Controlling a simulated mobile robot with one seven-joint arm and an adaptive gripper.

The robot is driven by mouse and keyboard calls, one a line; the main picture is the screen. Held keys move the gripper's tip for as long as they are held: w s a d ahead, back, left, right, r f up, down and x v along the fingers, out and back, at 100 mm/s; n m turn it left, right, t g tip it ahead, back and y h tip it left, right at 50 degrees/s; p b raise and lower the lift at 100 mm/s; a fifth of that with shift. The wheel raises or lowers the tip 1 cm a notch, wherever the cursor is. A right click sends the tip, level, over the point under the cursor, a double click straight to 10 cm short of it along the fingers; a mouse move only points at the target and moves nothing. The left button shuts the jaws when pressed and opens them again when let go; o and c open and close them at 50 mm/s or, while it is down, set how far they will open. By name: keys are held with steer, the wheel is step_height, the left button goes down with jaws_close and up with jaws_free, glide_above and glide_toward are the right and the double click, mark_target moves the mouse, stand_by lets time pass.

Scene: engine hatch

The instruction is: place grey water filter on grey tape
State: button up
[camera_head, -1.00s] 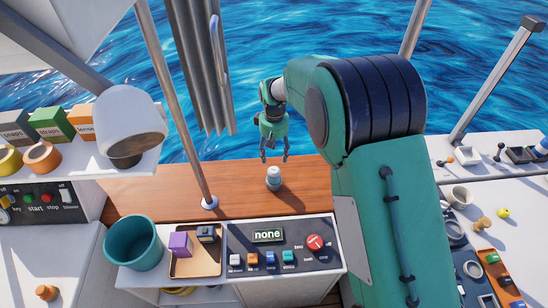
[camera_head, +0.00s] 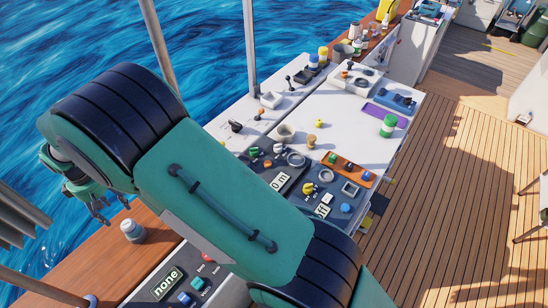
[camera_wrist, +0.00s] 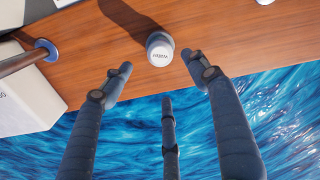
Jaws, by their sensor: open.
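A small pale grey-white canister (camera_head: 132,230), likely the grey water filter, stands upright on the wooden ledge.
A control panel reading "none" (camera_head: 168,284) is beside the ledge. Metal posts (camera_head: 160,45) rise along the edge. The wooden deck (camera_head: 450,190) is open at right.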

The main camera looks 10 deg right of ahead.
steer(key=w+d+r+m+t+y, duration=0.1)
steer(key=w+d+r+m, duration=0.2)
steer(key=d+r, duration=1.35)
steer(key=w+d+r+m+t, duration=0.15)
steer(key=d+r+m, duration=0.25)
steer(key=d+r, duration=1.25)
steer(key=s+d+r+m+t, duration=0.15)
steer(key=s+d, duration=0.25)
steer(key=d, duration=0.7)
steer(key=s+d+r+m, duration=0.15)
steer(key=s+d, duration=0.25)
steer(key=d, duration=0.7)
steer(key=s+d+f+m, duration=0.1)
steer(key=s+d+m, duration=0.1)
steer(key=s+d, duration=0.4)
steer(key=s+d+f+m+t+h, duration=0.1)
steer(key=s+d+m, duration=0.1)
steer(key=s+d, duration=0.5)
steer(key=s, duration=0.3)
steer(key=shift+f+m+t, duration=0.25)
steer(key=shift+m+t, duration=0.05)
